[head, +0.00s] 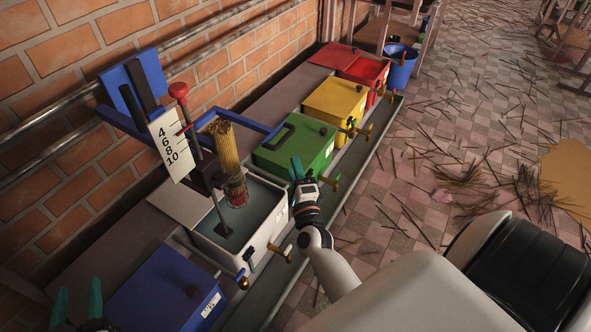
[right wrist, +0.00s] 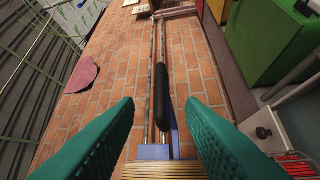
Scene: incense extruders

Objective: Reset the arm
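My right gripper (head: 298,168) is in the middle of the head view, by the near edge of the green-lidded box (head: 290,150). In the right wrist view its two teal fingers (right wrist: 160,105) are spread with a gap between them, and it is open. A black handle (right wrist: 163,85) on a blue bracket shows beyond the gap. The tops of yellow sticks (right wrist: 160,172) show at the bottom edge; I cannot tell whether the fingers touch them.
An open white basin (head: 218,250) holds a stick bundle (head: 225,145) in a clear cup (head: 237,189). A numbered scale (head: 167,145) and red-knobbed rod (head: 178,90) stand at its left. Yellow (head: 335,98) and red (head: 365,70) boxes continue along the brick wall. The floor at right has scattered sticks.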

